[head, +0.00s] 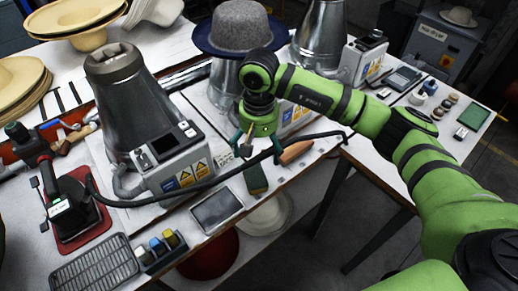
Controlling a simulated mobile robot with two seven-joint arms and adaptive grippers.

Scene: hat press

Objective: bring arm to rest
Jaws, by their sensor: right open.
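My right arm comes in from the right, and its green gripper (259,143) hangs over the front of the workbench (225,178). Its fingers are spread apart and nothing shows between them. The gripper is in front of the middle metal press, which carries a grey felt hat with a blue brim (240,30). A dark cable passes close by the fingers; I cannot tell whether they touch. My left gripper is not in the head view.
A metal press with a control box (175,157) stands left of the gripper. An iron on a red pad (75,215), a dark tablet (217,210), a brush (256,179) and an orange-brown block (296,152) lie near the front. Straw hats (20,85) are stacked at the left.

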